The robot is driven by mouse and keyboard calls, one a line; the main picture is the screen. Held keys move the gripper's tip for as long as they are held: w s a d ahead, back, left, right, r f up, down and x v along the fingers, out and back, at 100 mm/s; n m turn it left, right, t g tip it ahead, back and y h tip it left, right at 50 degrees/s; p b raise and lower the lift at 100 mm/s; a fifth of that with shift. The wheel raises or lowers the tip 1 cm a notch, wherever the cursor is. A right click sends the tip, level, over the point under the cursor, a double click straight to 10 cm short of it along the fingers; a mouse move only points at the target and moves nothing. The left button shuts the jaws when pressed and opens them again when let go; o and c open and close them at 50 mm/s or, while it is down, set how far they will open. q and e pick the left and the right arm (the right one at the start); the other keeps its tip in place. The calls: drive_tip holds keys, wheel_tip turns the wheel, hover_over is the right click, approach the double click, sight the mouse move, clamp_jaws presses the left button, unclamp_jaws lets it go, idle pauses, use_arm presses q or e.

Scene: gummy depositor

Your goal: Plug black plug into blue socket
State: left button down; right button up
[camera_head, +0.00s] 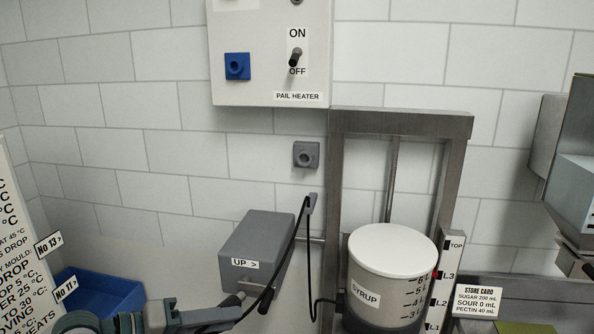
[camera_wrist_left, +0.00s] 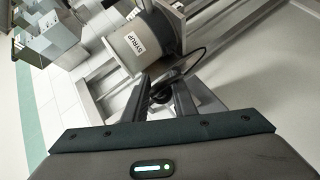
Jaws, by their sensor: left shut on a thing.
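The blue socket (camera_head: 237,66) is on the light grey pail heater panel, left of the ON/OFF switch. My left gripper (camera_head: 262,293) is low in the head view, in front of the grey UP box. It is shut on the black plug (camera_head: 266,301), well below the blue socket and apart from it. In the left wrist view the dark round plug (camera_wrist_left: 161,93) sits between my two fingertips (camera_wrist_left: 160,88). A black cable (camera_head: 292,243) runs from the plug up over a grey hook and down to the syrup pail. My right gripper is not seen.
A grey socket (camera_head: 306,155) is on the wall below the panel. The syrup pail (camera_head: 388,285) stands in a metal frame (camera_head: 400,122) to the right. The grey UP box (camera_head: 256,248) is behind my gripper. A blue bin (camera_head: 95,297) is at lower left.

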use_arm(q)
drive_tip(key=s+a+f, duration=0.5)
drive_tip(key=a+f, duration=0.1)
drive_tip(key=shift+s+t+y, duration=0.3)
drive_tip(key=shift+s, duration=0.1)
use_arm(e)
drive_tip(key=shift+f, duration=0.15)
